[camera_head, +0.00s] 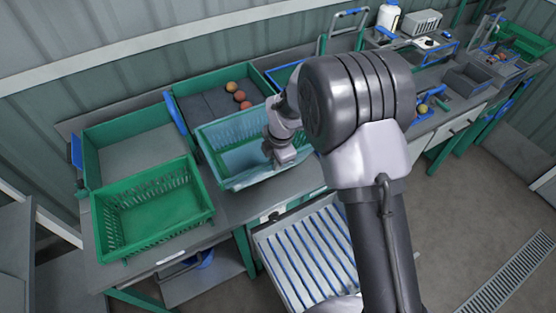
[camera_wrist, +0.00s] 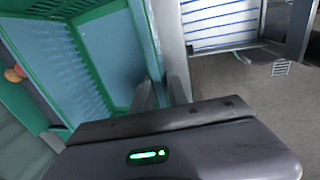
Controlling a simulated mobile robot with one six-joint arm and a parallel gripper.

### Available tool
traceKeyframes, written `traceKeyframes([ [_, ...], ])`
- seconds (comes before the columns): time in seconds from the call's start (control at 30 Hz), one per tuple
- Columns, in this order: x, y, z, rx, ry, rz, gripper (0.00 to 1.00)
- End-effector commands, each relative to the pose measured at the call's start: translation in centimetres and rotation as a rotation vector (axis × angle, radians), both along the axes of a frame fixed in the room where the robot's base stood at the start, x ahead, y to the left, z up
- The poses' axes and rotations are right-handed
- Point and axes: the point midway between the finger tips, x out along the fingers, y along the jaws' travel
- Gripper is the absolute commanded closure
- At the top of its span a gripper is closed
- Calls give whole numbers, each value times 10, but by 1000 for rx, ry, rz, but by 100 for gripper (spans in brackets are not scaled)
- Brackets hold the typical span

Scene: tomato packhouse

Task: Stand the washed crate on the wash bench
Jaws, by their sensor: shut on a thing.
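A blue-green crate (camera_head: 236,181) with slotted green inner sides is in the middle of the head view, looking wet or bluish. My gripper (camera_head: 284,158) is at its right side, shut on its rim. In the wrist view the crate (camera_wrist: 108,55) fills the left part, and its pale blue wall runs between my fingers (camera_wrist: 162,92). The crate looks roughly level over the grey bench (camera_head: 238,205); I cannot tell whether it touches the bench. I cannot tell which surface is the wash bench. My arm hides part of the right side.
A green crate (camera_head: 168,238) stands left on the bench, with a green-edged tray (camera_head: 84,160) behind it. Another tray (camera_head: 176,92) holds several tomatoes behind the held crate. A slatted rack (camera_head: 305,255) lies below in front. A farther bench (camera_head: 455,112) carries bins and a white bottle (camera_head: 388,16).

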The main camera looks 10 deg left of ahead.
Motion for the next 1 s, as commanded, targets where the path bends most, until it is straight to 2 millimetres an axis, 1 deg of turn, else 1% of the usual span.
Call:
traceKeyframes([
  [0.17,0,0,-8,0,-1,1,100],
  [0.27,0,0,-18,0,-1,1,100],
  [0.6,1,0,-66,0,-2,0,100],
  [0.7,0,0,-75,0,-2,0,100],
  [0.8,1,0,-78,0,-2,0,100],
  [1.0,1,0,-77,0,-2,0,100],
])
